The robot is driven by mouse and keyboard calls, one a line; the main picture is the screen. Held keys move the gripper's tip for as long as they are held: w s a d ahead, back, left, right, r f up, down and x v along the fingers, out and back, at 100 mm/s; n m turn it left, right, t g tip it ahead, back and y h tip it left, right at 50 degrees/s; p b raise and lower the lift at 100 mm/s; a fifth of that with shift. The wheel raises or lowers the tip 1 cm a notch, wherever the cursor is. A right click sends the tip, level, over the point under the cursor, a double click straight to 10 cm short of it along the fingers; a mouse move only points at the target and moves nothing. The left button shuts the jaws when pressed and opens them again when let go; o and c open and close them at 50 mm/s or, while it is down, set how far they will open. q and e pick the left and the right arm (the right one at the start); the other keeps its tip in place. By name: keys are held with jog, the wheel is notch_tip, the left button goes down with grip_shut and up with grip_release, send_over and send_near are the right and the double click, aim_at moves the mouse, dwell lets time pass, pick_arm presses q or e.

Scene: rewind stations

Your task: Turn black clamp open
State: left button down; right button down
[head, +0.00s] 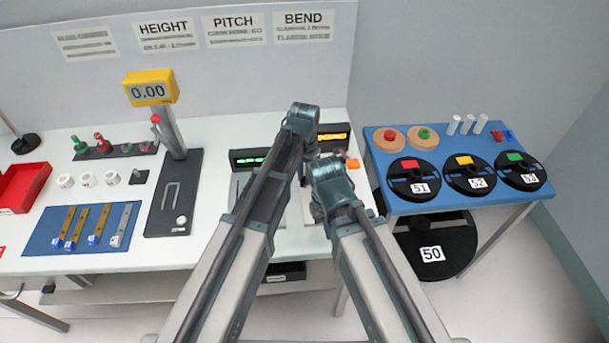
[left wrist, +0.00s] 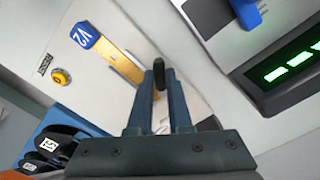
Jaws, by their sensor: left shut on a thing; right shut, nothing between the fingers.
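The black clamp (left wrist: 159,71) shows in the left wrist view as a small dark upright piece. My left gripper (left wrist: 158,90) is shut on it, with one fingertip on either side. A yellow strip with a blue V2 tag (left wrist: 86,36) lies just left of the fingers, on a pale surface. In the head view my left gripper (head: 309,153) is mostly hidden by its own arm, in front of the orange-lit display (head: 334,137); the clamp is hidden there. My right gripper (head: 317,210) is below it, partly hidden behind its wrist, shut and empty.
A green-lit display (head: 250,158) stands beside the left arm. A black gauge stand with a yellow readout (head: 150,89) is further left. A blue table (head: 400,206) with numbered black spools is at right. Both arms are close together at the bench's right end.

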pick_arm(q)
jog(key=n, duration=0.3)
jog(key=shift+n, duration=2.1)
jog(key=c, duration=0.8)
grip_release()
jog(key=shift+c, duration=0.2)
jog(key=shift+r, duration=0.1)
pick_arm(e)
jog(key=shift+r, duration=0.15)
pick_arm(q)
notch_tip(320, 180, up, 14)
jog(key=p, duration=1.3)
jog(key=shift+f+p, duration=0.2)
jog(key=shift+p, duration=0.2)
pick_arm(e)
notch_tip(320, 180, up, 14)
jog(key=shift+f, duration=0.2)
